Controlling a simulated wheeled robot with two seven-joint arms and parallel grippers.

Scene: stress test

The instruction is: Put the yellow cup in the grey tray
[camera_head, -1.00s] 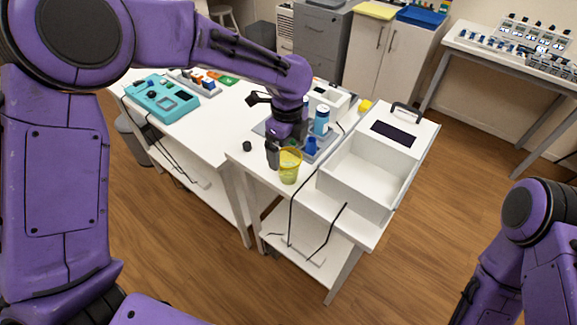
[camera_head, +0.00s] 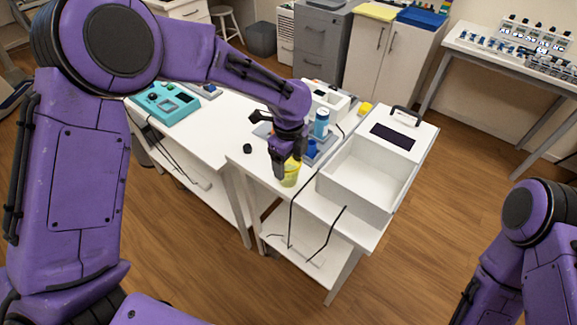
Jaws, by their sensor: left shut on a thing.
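The yellow cup (camera_head: 291,177) is see-through and stands upright near the front edge of the right white table. My left gripper (camera_head: 286,166) comes down over it from above and is shut on its upper part. The fingers hide part of the cup's rim. The grey tray (camera_head: 262,130) lies just behind, partly hidden by my left wrist. A blue-and-white can (camera_head: 321,123) and a small blue thing (camera_head: 311,149) stand at the tray. My right arm shows at the lower right, but its gripper is out of view.
A white open box (camera_head: 345,190) with a handled lid part fills the table's right side. A small black knob-like thing (camera_head: 247,149) lies left of the cup. Black cables hang over the front edge. A teal device (camera_head: 165,103) sits on the left table.

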